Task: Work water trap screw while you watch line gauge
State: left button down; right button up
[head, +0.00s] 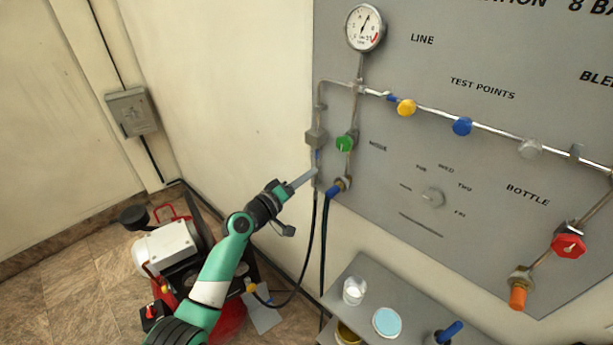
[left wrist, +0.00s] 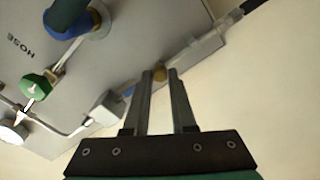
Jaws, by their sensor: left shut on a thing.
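The line gauge (head: 365,27) is a round white dial at the top of the panel in the head view. Its dark needle points up and slightly right, left of the red band. The grey block of the water trap (head: 316,138) sits at the panel's left edge, with a blue part below it. It also shows in the left wrist view (left wrist: 103,108). My left gripper (head: 313,173) reaches to just below this block. In the left wrist view its fingers (left wrist: 161,76) are shut on a small brass screw (left wrist: 160,72). The head view hides the screw.
A green valve (head: 345,144) and a blue hose fitting (head: 335,188) are close to the right of my left gripper. Black hoses hang below. A shelf (head: 375,275) with cups stands lower right. A red and white compressor (head: 167,247) stands on the floor.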

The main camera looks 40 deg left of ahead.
pick_arm(q)
jog(key=c, duration=0.7)
grip_release()
jog(key=shift+c, duration=0.2)
jog(key=s+p, duration=0.3)
jog(key=s, duration=0.8)
jog(key=shift+s, duration=0.3)
jog(key=shift+d, duration=0.1)
